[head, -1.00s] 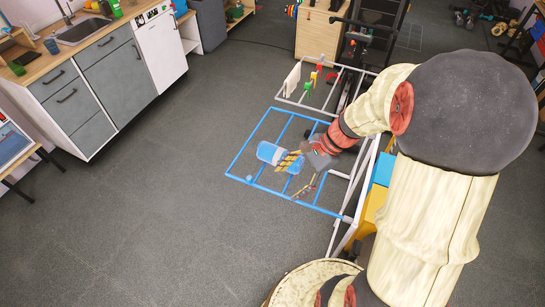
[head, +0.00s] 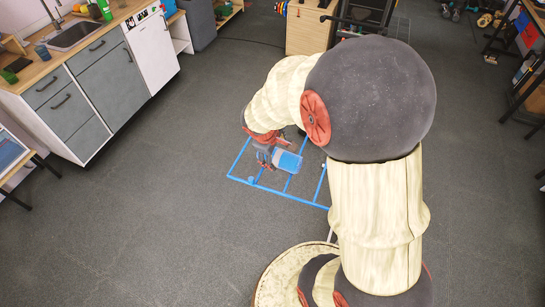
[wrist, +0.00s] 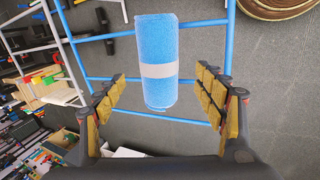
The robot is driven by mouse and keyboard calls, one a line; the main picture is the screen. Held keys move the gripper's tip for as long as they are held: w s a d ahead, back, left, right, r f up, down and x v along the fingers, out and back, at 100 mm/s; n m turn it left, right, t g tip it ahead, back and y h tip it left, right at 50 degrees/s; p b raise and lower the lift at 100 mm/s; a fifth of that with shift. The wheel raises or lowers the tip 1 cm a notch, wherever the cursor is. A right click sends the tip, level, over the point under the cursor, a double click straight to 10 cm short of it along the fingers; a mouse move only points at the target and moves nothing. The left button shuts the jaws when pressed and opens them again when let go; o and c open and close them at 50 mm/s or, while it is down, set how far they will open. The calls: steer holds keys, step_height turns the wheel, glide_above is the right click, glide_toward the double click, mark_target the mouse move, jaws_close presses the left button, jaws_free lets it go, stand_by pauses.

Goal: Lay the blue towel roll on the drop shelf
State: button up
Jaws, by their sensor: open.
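The blue towel roll (head: 288,161) with a pale band lies on its side on the blue barred shelf (head: 312,203). In the wrist view the roll (wrist: 158,35) lies across the blue bars (wrist: 100,37). My gripper (head: 268,157) is at the roll's left end in the head view. In the wrist view my gripper (wrist: 160,84) is open, with one finger on each side of the roll's near end and visible gaps between. My arm hides the shelf's right part in the head view.
A pale rack with small coloured items (wrist: 48,76) stands left of the blue shelf in the wrist view. Kitchen cabinets (head: 85,95) line the left of the head view. The dark floor (head: 150,220) between is clear.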

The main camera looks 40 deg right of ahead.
mark_target(280, 157)
steer(key=shift+b+x, duration=0.35)
steer(key=shift+x, duration=1.2)
steer(key=x, duration=0.2)
steer(key=b+x, duration=0.1)
steer(key=x, duration=0.1)
steer(key=shift+s+d, duration=0.2)
steer(key=shift+d, duration=0.05)
steer(key=shift+w+d+f, duration=0.1)
steer(key=shift+w+f, duration=0.05)
steer(key=shift+f, duration=0.15)
steer(key=shift+c, duration=1.4)
steer(key=c, duration=1.1)
steer(key=shift+r, duration=0.1)
steer(key=shift+c, duration=0.6)
